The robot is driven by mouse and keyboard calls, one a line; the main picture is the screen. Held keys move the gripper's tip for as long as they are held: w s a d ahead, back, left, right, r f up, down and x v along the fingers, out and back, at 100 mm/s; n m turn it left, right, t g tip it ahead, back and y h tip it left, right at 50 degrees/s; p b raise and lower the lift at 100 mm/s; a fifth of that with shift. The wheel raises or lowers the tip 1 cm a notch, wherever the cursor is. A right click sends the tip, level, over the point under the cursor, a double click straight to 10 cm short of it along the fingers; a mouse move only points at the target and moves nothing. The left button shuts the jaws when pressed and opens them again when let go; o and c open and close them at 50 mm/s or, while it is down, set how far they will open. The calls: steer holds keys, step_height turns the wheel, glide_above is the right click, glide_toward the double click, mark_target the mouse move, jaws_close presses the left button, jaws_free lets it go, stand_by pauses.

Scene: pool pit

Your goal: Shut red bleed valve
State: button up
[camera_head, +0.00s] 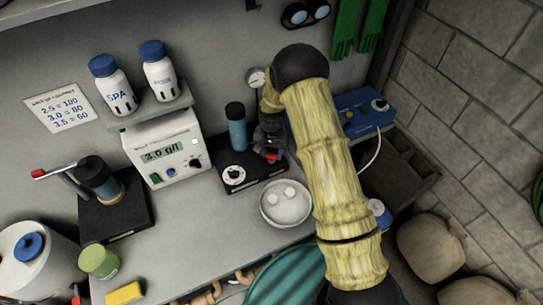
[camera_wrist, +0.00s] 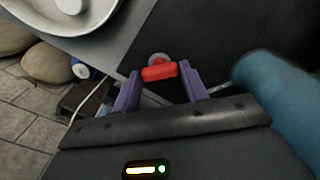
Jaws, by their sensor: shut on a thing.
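The red valve handle (camera_wrist: 158,72) sits between the two purple fingers of my gripper (camera_wrist: 161,79) in the wrist view, in front of a small round metal fitting (camera_wrist: 158,58). My gripper is shut on this handle. In the head view, my gripper (camera_head: 272,145) reaches down over a black unit (camera_head: 238,176) with a white dial. A bit of the red handle (camera_head: 271,156) shows there below the fingers. My gripper and arm hide most of the valve, so its exact angle is hard to tell.
A blue-grey cylinder (camera_head: 237,131) stands close left of my gripper. A white round dish (camera_head: 285,202) lies in front of the unit. A white meter (camera_head: 166,152) stands left, and a blue box (camera_head: 363,114) right. Another red-tipped lever (camera_head: 53,171) is at far left.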

steer(key=m+b, duration=0.1)
steer(key=m, duration=0.3)
steer(key=shift+s+a+f+m+b, duration=0.1)
steer(key=shift+f+m+b, duration=0.05)
steer(key=shift+m+b, duration=0.2)
steer(key=m, duration=0.5)
steer(key=shift+b, duration=0.3)
steer(key=o, duration=1)
steer(key=shift+r, duration=0.3)
